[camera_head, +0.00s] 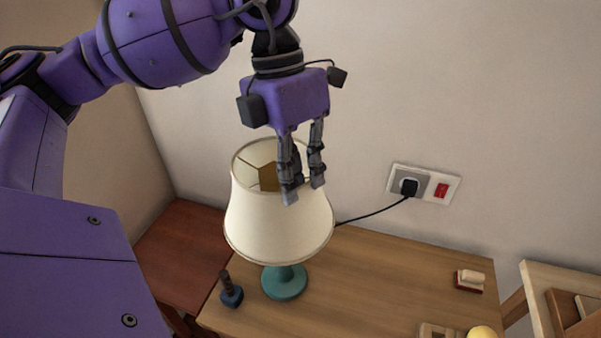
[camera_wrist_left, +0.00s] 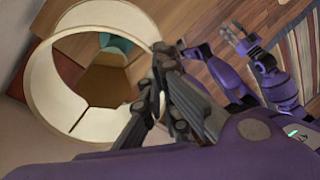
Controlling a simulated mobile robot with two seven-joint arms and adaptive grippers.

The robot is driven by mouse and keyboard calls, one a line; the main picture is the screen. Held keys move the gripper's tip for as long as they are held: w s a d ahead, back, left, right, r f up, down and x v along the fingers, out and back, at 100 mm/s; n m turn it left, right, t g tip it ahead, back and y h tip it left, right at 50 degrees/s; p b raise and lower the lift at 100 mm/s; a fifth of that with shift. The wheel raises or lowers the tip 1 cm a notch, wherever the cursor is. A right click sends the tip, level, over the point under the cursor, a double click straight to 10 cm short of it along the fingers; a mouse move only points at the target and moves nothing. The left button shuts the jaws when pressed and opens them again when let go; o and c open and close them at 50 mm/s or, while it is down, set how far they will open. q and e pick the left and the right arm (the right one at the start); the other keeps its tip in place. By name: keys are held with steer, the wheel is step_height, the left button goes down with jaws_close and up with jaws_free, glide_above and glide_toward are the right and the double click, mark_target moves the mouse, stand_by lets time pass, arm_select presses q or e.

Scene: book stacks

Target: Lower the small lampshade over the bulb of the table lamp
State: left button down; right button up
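The cream lampshade (camera_head: 275,222) is upright around the upper part of the table lamp. Its open top shows in the left wrist view (camera_wrist_left: 45,88). The lamp's teal foot (camera_head: 285,284) stands on the wooden table below the shade, and the foot shows through the shade in the left wrist view (camera_wrist_left: 117,43). The bulb is hidden. My left gripper (camera_head: 304,191) points down at the shade's right upper rim, one finger outside and one inside, and looks shut on it. My right gripper (camera_wrist_left: 232,35) is small in the left wrist view, fingers apart and empty.
A small dark blue object with a handle (camera_head: 231,293) stands left of the lamp foot. A wall socket (camera_head: 424,184) holds a black plug and cord. A red-and-white block (camera_head: 469,281) lies at the right. The middle of the table (camera_head: 380,275) is clear.

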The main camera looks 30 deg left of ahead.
arm_select(q)
steer(key=shift+a+b+x, duration=0.2)
steer(key=shift+b+x, duration=0.3)
steer(key=shift+x, duration=0.45)
steer(key=shift+a+b+x, duration=0.25)
steer(key=shift+b+x, duration=0.3)
steer(key=shift+x, duration=0.4)
steer(key=shift+a+b+x, duration=0.2)
steer(key=shift+b+x, duration=0.3)
steer(key=shift+x, duration=0.45)
arm_select(e)
steer(key=shift+g, duration=0.3)
steer(key=shift+s+f, duration=0.7)
steer(key=shift+f, duration=0.35)
steer(key=shift+s+f, duration=0.65)
steer(key=shift+f, duration=0.35)
arm_select(q)
steer(key=shift+w+f, duration=0.25)
steer(key=shift+f, duration=0.05)
steer(key=c, duration=1.9)
jaws_free()
arm_select(e)
steer(key=shift+w, duration=0.1)
arm_select(q)
steer(key=shift+o, duration=0.2)
steer(key=v, duration=1.2)
steer(key=shift+r, duration=0.1)
